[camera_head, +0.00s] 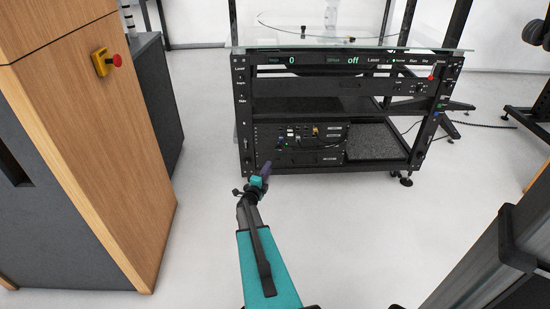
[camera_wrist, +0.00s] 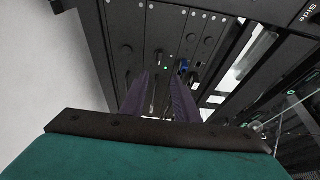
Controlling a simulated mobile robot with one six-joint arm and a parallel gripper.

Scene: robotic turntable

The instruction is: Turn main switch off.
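The black turntable rig (camera_head: 340,62) stands ahead with a glass top. A switch that I can surely call the main switch cannot be made out; small labels, too fine to read surely, run down the rig's left post (camera_head: 242,115). A black control box (camera_head: 300,155) with small knobs and plugs sits on the lower shelf. My gripper (camera_head: 265,168) is in front of this box's left part. In the wrist view, its two purple fingers (camera_wrist: 158,82) are apart with nothing seen between them. They point at the box's panel (camera_wrist: 150,30), which has dark round knobs and a green light (camera_wrist: 166,68).
A display strip (camera_head: 320,59) on the rig reads "0" and "off". A red button (camera_head: 431,77) is at its right. A wooden cabinet (camera_head: 95,150) with a yellow-and-red stop button (camera_head: 105,62) stands at left. The floor (camera_head: 370,220) before the rig is clear.

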